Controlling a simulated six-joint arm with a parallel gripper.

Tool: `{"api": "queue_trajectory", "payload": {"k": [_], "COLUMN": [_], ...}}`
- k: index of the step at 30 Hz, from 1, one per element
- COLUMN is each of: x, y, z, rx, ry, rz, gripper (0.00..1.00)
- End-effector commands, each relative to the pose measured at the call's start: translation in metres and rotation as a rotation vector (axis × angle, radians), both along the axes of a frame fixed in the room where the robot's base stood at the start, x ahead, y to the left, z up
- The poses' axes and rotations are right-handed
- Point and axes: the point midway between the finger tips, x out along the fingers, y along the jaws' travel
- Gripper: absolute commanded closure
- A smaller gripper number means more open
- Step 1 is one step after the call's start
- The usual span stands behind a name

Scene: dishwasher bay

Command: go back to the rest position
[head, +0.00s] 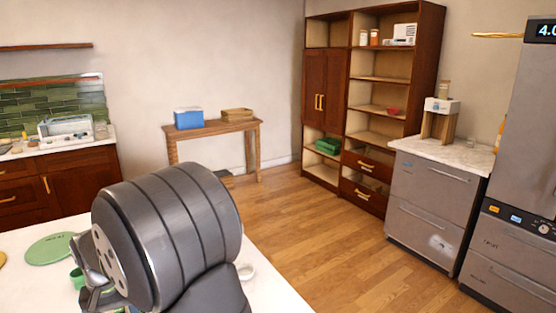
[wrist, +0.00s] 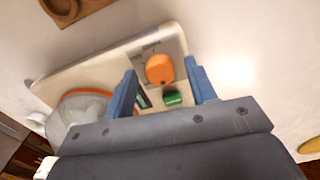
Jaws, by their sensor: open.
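My gripper (wrist: 160,66) is open in the wrist view, its two blue fingers apart with nothing held between them. Beyond the fingertips are an orange round thing (wrist: 159,69) and a small green thing (wrist: 172,99), both on or over a pale tray (wrist: 75,78). In the head view my dark grey arm fills the lower middle over the white counter (head: 268,293). The gripper's fingers are mostly hidden behind the arm there.
A green plate (head: 50,249) and a green cup (head: 77,279) are on the counter at left. A clear orange-rimmed container (wrist: 80,122) is by the tray. A side table (head: 212,131) and shelf cabinet (head: 428,60) stand behind. The wooden floor (head: 330,235) between is clear.

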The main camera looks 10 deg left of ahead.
Motion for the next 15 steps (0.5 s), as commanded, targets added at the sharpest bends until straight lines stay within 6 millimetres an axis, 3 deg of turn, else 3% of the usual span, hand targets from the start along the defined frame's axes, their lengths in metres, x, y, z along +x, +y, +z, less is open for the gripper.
{"api": "queue_trajectory", "payload": {"k": [15], "x": [0.0000], "y": [0.0000], "z": [0.0001], "rx": [0.000], "ry": [0.000], "rz": [-0.409], "gripper": [0.49]}}
